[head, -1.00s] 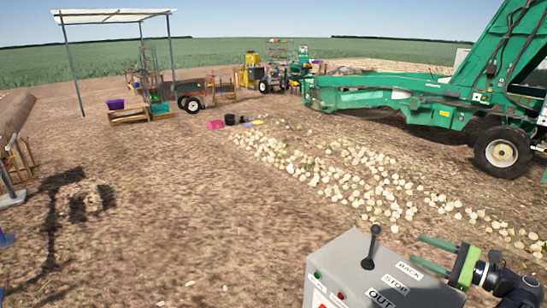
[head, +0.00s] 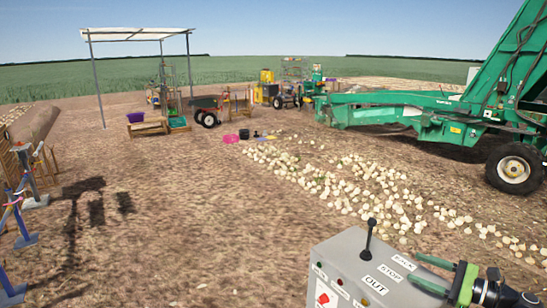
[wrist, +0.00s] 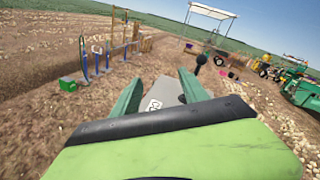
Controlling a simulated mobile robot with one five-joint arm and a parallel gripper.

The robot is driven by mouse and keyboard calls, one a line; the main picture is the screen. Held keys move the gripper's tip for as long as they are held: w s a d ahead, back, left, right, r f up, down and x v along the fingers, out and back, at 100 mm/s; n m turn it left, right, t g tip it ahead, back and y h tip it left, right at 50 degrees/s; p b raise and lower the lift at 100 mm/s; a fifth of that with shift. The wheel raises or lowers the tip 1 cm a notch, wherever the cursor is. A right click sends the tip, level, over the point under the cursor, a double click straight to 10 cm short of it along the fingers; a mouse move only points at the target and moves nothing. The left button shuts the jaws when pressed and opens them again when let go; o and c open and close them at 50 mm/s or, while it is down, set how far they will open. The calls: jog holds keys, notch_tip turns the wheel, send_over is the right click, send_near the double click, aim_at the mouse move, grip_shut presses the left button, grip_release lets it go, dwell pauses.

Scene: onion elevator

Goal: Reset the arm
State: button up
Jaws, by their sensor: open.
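My gripper (head: 432,273) is at the lower right of the head view, at the right side of a grey control box (head: 345,265). I cannot tell how far the fingers are from the box.
A green onion elevator (head: 425,105) stands at the right, with many onions (head: 370,185) spread on the soil before it. A white canopy (head: 137,34), a cart (head: 207,107) and a pink tub (head: 231,138) stand farther back. Blue stands (head: 20,220) are at the left. Open soil lies between.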

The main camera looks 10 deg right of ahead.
jog(key=w+a+f+n+g+y+b, duration=0.1)
jog(key=w+a+f+n+g+b, duration=0.2)
jog(key=a, duration=0.7)
jog(key=w+a+f+n+g+y+b, duration=0.1)
jog(key=w+a+f+g+y+b, duration=0.25)
jog(key=a, duration=0.65)
jog(key=a+f+n+g+h+b, duration=0.3)
jog(key=a+f+n+g+h, duration=0.2)
jog(key=a+f, duration=1)
jog(key=s+a+f+n+g+h+b, duration=0.1)
jog(key=s+a+f+n+h, duration=0.15)
jog(key=f+n, duration=0.2)
jog(key=s+a+f+n+g+h+b, duration=0.1)
jog(key=a+f+n+h+b, duration=0.15)
jog(key=f, duration=0.35)
jog(key=d+f+n+h+p, duration=0.1)
jog(key=d+f+n+h, duration=0.1)
jog(key=d+n+h, duration=0.4)
jog(key=d, duration=0.3)
jog(key=shift+w+d+f, duration=0.15)
jog(key=shift+w+f, duration=0.05)
